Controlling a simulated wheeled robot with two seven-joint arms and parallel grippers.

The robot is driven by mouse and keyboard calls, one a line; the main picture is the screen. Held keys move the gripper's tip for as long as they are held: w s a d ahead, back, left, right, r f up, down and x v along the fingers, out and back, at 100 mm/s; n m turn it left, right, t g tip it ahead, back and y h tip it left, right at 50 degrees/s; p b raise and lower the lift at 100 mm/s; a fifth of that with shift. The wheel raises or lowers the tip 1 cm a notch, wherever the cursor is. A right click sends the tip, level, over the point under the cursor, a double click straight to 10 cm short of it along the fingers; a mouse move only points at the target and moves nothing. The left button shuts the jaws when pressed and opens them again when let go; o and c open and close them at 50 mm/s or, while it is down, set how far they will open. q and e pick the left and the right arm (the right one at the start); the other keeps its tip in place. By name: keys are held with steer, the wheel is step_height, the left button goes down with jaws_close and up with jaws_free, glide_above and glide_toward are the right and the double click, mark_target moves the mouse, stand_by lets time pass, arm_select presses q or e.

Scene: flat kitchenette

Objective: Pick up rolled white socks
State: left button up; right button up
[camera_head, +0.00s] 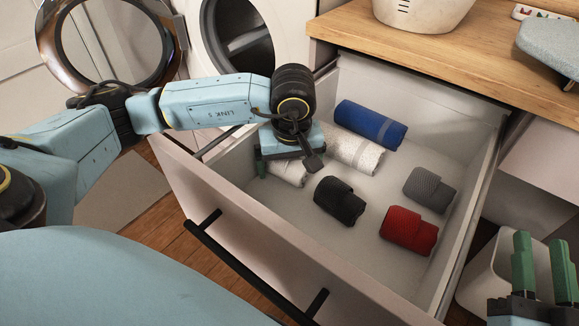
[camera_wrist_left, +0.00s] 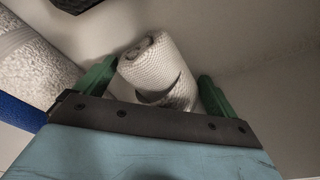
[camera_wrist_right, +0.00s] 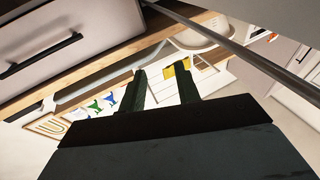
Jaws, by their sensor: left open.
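The rolled white socks (camera_head: 288,173) lie at the left of the open drawer, partly hidden under my left gripper (camera_head: 287,163). In the left wrist view, the rolled white socks (camera_wrist_left: 160,72) are a ribbed white roll between the two green fingers of my left gripper (camera_wrist_left: 155,88). The fingers stand open on either side of the roll, with a gap visible at the right. My right gripper (camera_head: 543,255) is at the lower right, outside the drawer, open and empty; its parted fingers also show in the right wrist view (camera_wrist_right: 162,85).
The drawer (camera_head: 385,268) also holds a speckled white roll (camera_head: 355,150), a blue roll (camera_head: 371,124), black socks (camera_head: 339,201), red socks (camera_head: 408,230) and grey socks (camera_head: 429,190). Its walls surround my left gripper. A wooden counter (camera_head: 455,50) stands behind.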

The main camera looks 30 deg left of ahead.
arm_select(q)
steer(key=c, duration=0.6)
steer(key=shift+r, duration=0.2)
steer(key=shift+r, duration=0.15)
step_height(320, 180, up, 4)
steer(key=shift+p, duration=0.9)
step_height(320, 180, up, 4)
steer(key=shift+r+p, duration=0.25)
steer(key=shift+p, duration=0.5)
arm_select(e)
steer(key=s+d+f+g+h, duration=0.1)
steer(key=d+f+g+h, duration=0.1)
steer(key=f+g, duration=0.3)
steer(key=s+d+f+g+h, duration=0.1)
steer(key=s+f+g, duration=0.15)
steer(key=f, duration=0.45)
arm_select(q)
step_height(320, 180, up, 9)
steer(key=p, duration=0.2)
steer(key=shift+p, duration=0.35)
arm_select(e)
steer(key=s+d+f+g+h, duration=0.1)
steer(key=s+d+f+g, duration=0.1)
steer(key=s+f+g, duration=0.1)
steer(key=s+d+f+m+g+h, duration=0.1)
steer(key=s+d+f+g, duration=0.1)
steer(key=s+g, duration=0.3)
steer(key=shift+s+d+f, duration=0.25)
steer(key=shift+s+f, duration=0.25)
steer(key=shift+s, duration=0.2)
